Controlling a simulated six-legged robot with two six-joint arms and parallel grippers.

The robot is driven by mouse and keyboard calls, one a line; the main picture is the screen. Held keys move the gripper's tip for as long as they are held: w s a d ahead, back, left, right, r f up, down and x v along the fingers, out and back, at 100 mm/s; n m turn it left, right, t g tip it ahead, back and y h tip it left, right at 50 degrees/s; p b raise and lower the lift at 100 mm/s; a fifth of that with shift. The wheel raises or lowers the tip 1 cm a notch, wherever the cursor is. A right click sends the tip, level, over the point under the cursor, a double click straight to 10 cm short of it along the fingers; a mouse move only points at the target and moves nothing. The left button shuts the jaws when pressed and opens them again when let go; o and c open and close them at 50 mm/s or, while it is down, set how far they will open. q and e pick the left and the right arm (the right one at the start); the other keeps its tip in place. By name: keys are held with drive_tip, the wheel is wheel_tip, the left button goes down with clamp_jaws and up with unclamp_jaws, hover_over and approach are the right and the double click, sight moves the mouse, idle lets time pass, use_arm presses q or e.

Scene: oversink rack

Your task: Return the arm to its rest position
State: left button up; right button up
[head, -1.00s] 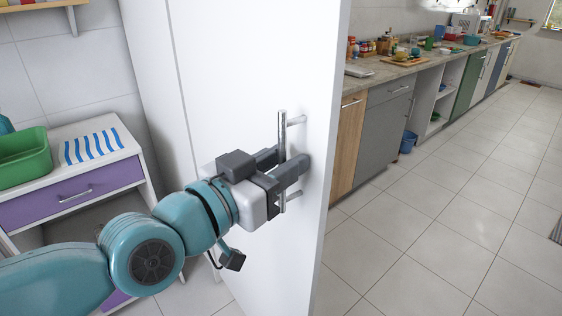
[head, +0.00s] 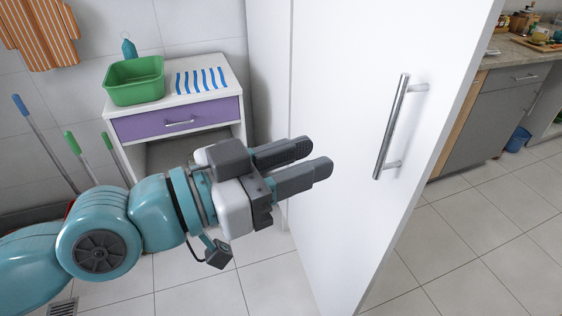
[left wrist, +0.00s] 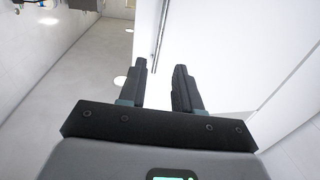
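My left gripper (head: 317,159) reaches in from the left in the head view. Its two fingers are apart with nothing between them, as the left wrist view also shows (left wrist: 160,70). The tall white door (head: 345,90) stands beyond the fingertips. Its upright metal bar handle (head: 392,128) is to the right of my left gripper, clear of the fingers. The handle also shows in the left wrist view (left wrist: 160,40), ahead of the fingers. My right arm and gripper are not in view.
A white cabinet with a purple drawer (head: 150,122) stands behind my left arm, with a green basin (head: 134,82) and a blue-striped cloth (head: 202,80) on top. Broom handles (head: 45,140) lean at the left wall. A counter (head: 515,52) runs at the right. Tiled floor is open at the lower right.

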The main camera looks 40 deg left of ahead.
use_arm(q)
drive_tip(key=shift+v, duration=1.1)
